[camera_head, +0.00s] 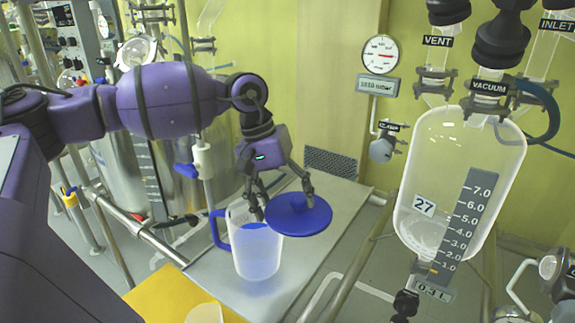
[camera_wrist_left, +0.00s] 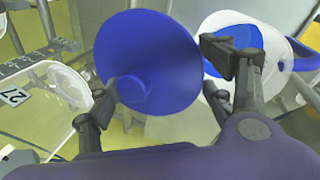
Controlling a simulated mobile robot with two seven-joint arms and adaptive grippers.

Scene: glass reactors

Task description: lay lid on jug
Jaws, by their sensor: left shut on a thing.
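The lid (camera_head: 305,222) is a round blue disc with a raised middle. My left gripper (camera_head: 284,204) is shut on it from above and holds it roughly level. The jug (camera_head: 258,258) is clear with a blue handle at its left and blue contents, and stands upright on the grey bench top. The lid is above and to the right of the jug's mouth in the head view, overlapping its right rim in the picture. In the left wrist view the lid (camera_wrist_left: 165,38) fills the upper middle, and the jug (camera_wrist_left: 212,28) lies to its right, partly behind a finger. My right gripper is not in view.
A yellow mat (camera_head: 160,296) and a pale round vessel (camera_head: 205,313) are at the front. A glass reactor (camera_head: 440,165) with a scale hangs at the right. Steel tanks and pipes (camera_head: 125,170) stand at the left. Bare bench top (camera_head: 340,200) lies right of the jug.

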